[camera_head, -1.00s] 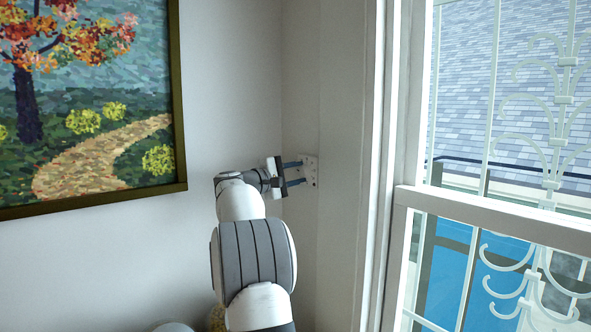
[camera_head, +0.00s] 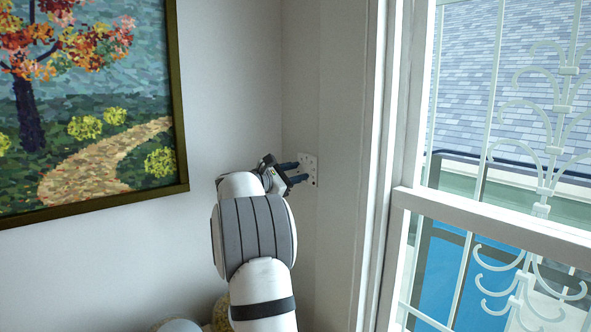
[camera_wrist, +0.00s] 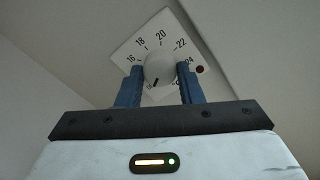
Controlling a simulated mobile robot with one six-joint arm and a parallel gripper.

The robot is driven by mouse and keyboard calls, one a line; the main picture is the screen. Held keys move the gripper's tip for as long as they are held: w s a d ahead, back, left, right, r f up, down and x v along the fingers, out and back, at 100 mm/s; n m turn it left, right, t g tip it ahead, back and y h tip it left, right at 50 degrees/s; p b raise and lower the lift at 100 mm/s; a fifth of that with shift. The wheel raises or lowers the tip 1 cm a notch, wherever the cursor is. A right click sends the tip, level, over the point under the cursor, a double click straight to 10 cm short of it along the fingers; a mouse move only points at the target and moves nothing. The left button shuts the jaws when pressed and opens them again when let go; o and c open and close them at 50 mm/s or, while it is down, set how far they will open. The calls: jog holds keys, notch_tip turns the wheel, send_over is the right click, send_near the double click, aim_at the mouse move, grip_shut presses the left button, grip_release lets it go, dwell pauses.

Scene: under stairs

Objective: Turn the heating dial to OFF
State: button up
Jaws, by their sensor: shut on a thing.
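The heating dial is a round white knob (camera_wrist: 160,68) on a square white plate (camera_wrist: 128,54) on the wall. In the wrist view the plate looks tilted and shows 16, 18, 20, 22 and 24. A short dark mark on the knob points to the lower left in the picture. My gripper (camera_wrist: 160,82) has its two blue fingers on either side of the knob, shut on it. In the head view the plate (camera_head: 310,165) is right of the fingers of my gripper (camera_head: 294,173); the knob is too small to make out there. The plate's lower part is partly hidden by my gripper.
A small dark red dot (camera_wrist: 200,69) shows at the plate's right side. A framed painting (camera_head: 85,110) hangs on the wall to the left. A window with a white frame (camera_head: 400,150) is to the right. Rounded objects (camera_head: 178,325) show at the bottom edge.

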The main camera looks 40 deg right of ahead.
dwell(0.5)
jog(key=o, duration=1)
jog(key=shift+c, duration=0.2)
jog(key=shift+a, duration=0.1)
jog(key=a+b, duration=0.2)
jog(key=a, duration=0.5)
jog(key=shift+w+a, duration=0.3)
jog(key=shift+f, duration=0.1)
